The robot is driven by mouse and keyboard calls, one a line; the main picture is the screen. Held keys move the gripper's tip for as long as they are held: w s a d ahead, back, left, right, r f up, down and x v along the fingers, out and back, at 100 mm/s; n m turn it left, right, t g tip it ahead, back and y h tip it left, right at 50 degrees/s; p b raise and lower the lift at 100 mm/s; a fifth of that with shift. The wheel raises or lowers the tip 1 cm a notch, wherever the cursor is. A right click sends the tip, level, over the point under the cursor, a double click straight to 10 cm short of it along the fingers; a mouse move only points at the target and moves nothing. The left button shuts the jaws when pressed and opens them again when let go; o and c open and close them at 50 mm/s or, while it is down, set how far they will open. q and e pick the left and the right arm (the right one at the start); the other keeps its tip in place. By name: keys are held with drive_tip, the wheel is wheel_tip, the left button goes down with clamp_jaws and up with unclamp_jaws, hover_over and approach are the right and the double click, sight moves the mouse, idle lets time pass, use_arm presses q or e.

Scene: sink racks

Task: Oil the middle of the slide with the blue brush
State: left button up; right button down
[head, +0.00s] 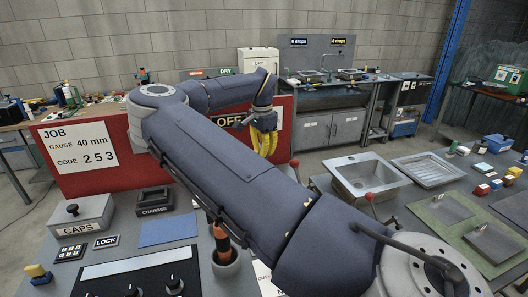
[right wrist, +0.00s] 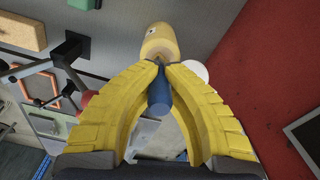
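My right gripper (head: 264,140) has yellow fingers and hangs in front of the red panel in the head view. In the right wrist view its fingertips (right wrist: 160,66) close on the blue brush (right wrist: 159,95), whose blue handle points back between the fingers toward the camera. A cream cylinder (right wrist: 159,42) lies just beyond the fingertips; I cannot tell whether it is part of the brush or a separate pot. The brush's bristles are not visible. The brush cannot be made out in the head view. I cannot pick out the slide in either view. My left gripper is not in view.
A red panel (head: 70,180) with a job card (head: 80,144) stands behind the bench. A caps box (head: 82,216), charger (head: 155,200) and blue mat (head: 168,230) sit on the grey bench. A sink (head: 368,176) is at right. My right arm covers the middle.

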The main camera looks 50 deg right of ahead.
drive_tip(key=shift+r, duration=3.5)
drive_tip(key=shift+s, duration=0.1)
